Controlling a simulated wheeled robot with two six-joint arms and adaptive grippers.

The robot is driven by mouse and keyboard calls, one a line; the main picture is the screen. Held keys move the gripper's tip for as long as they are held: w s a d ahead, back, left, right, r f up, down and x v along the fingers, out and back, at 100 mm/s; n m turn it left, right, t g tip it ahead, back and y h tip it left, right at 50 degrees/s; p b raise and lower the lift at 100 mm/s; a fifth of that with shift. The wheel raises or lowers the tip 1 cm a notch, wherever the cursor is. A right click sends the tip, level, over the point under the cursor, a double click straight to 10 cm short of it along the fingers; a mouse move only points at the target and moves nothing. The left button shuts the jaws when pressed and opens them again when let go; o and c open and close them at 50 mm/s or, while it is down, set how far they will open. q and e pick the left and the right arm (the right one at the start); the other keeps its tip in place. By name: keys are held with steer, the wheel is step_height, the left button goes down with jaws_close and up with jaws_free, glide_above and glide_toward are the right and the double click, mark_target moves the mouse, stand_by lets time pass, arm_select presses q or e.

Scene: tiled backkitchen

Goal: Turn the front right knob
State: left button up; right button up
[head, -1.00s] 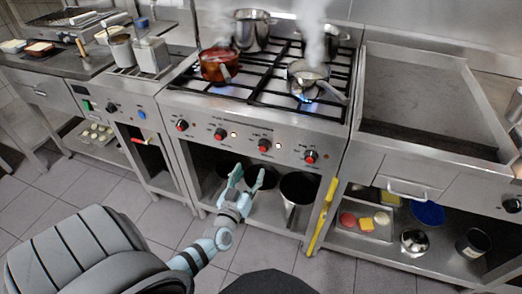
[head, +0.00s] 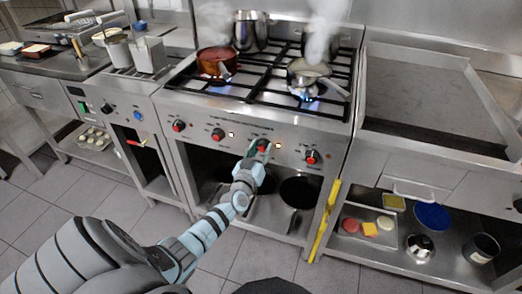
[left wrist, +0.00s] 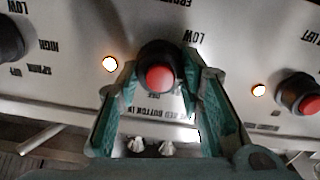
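The front of the gas stove (head: 200,107) carries a row of red-capped black knobs. My left gripper (head: 261,147) is at the third knob from the left in the head view. In the left wrist view its green fingers lie on both sides of that knob (left wrist: 158,77), tips close against it, and appear shut on it. The panel lettering there is upside down; "LOW" and "OFF" show, and the label above is cut off. Neighbouring knobs show at the right (left wrist: 312,95) and the left (left wrist: 10,40). My right gripper is not in view.
A red-brown pot (head: 216,62) and a steaming pan (head: 308,72) stand over blue flames. A tall steel pot (head: 250,30) is at the back. The rightmost knob (head: 312,157) is beside my gripper. A yellow upright bar (head: 324,222) stands right of the stove.

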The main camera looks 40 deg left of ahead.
arm_select(q)
steer(key=c, duration=0.4)
steer(key=shift+n, duration=0.3)
steer(key=n, duration=0.5)
steer(key=shift+f, duration=0.1)
steer(key=n, duration=0.6)
steer(key=shift+b, duration=0.3)
steer(key=o, duration=1.2)
steer(key=shift+s, duration=0.1)
